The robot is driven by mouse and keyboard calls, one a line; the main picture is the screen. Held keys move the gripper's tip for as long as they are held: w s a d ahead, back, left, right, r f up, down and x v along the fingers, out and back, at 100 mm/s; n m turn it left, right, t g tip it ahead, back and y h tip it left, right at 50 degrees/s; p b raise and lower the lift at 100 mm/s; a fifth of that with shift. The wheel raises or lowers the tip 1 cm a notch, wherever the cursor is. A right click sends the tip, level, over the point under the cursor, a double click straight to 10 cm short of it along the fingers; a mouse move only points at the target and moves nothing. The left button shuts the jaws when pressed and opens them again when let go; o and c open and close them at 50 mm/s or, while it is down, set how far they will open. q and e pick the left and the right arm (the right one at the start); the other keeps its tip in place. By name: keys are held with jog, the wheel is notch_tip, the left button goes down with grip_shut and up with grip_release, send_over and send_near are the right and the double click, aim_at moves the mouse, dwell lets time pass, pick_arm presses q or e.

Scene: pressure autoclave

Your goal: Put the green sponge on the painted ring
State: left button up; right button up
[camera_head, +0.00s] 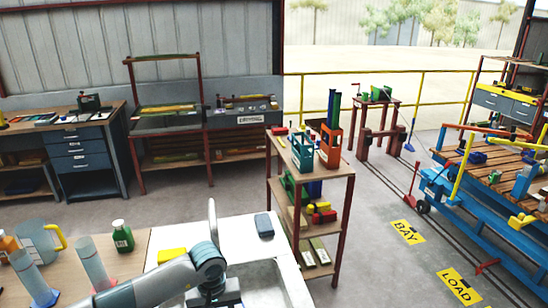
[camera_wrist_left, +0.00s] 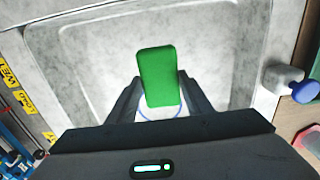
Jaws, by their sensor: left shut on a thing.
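The green sponge (camera_wrist_left: 157,75) is upright between the two fingers of my left gripper (camera_wrist_left: 158,100) in the left wrist view. The gripper is shut on its lower part, above a pale grey basin. A thin blue curved line, part of a ring (camera_wrist_left: 178,114) around a whitish area, shows just below the sponge; the sponge and gripper hide the rest. I cannot tell the height of the sponge above it. In the head view my left arm reaches over the white sink unit (camera_head: 285,272), and the sponge is hidden. My right gripper is not in view.
A blue knob (camera_wrist_left: 305,91) stands at the basin's right edge. A brown shelf (camera_head: 345,205) stands right of the sink.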

pick_arm(q)
notch_tip(320, 180, up, 6)
jog(key=shift+r+b, duration=0.25)
jog(key=shift+b, duration=0.1)
jog(key=s+a+r+m+b, duration=0.1)
jog(key=s+a+r+b, duration=0.1)
jog(key=s, duration=0.3)
jog(key=s+a+r+m+b, duration=0.2)
jog(key=s+r+b, duration=0.1)
jog(key=s, duration=0.3)
jog(key=shift+s+b, duration=0.3)
jog(key=shift+b, duration=0.45)
